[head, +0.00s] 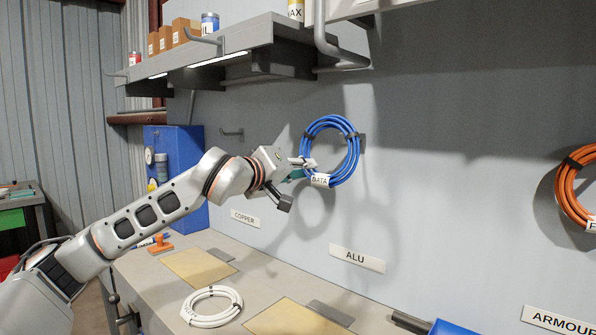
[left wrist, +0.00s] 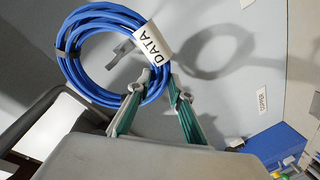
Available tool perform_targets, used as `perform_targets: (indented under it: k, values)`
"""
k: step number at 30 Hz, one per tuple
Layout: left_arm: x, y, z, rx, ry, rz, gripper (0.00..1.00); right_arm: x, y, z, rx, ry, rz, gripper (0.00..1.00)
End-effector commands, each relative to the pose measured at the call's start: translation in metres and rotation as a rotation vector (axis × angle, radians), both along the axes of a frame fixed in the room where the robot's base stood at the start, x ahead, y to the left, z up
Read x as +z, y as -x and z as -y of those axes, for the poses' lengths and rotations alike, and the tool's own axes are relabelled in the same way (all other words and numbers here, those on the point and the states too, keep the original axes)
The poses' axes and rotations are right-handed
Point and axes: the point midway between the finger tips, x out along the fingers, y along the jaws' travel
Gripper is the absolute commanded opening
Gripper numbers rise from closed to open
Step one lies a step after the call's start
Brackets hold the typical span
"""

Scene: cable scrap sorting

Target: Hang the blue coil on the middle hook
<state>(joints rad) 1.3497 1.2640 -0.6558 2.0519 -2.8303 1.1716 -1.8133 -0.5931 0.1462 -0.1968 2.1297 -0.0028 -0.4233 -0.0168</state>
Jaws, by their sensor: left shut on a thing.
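The blue coil (head: 350,165), with a white DATA tag, is up against or close to the grey wall above the ALU label. My left gripper (head: 303,167) is shut on the coil's lower left side. The left wrist view shows the green-padded fingers (left wrist: 165,92) on the strands of the blue coil (left wrist: 82,78) beside the tag. A grey hook (left wrist: 122,48) shows through the ring's opening in that view. I cannot tell whether the coil is around the hook or only in front of it. My right gripper is not in view.
An orange coil (head: 572,190) hangs at the right. An empty hook (head: 232,132) is on the wall at the left, above the COPPER label. A white coil (head: 212,307) lies on the bench. A shelf (head: 250,45) with boxes and cans juts out above my left arm.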

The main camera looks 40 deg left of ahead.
Motion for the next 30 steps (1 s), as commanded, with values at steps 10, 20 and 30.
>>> perform_targets:
  k: [10, 20, 30]
  values:
    - [-0.002, -0.019, 0.001, -0.001, 0.001, 0.001, 0.00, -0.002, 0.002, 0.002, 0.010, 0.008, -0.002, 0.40]
    - [-0.002, -0.037, 0.001, -0.001, 0.001, 0.002, 0.00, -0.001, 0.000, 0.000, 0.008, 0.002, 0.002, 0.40]
    - [-0.003, -0.055, 0.002, 0.000, 0.001, 0.001, 0.00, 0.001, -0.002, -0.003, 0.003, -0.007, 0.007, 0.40]
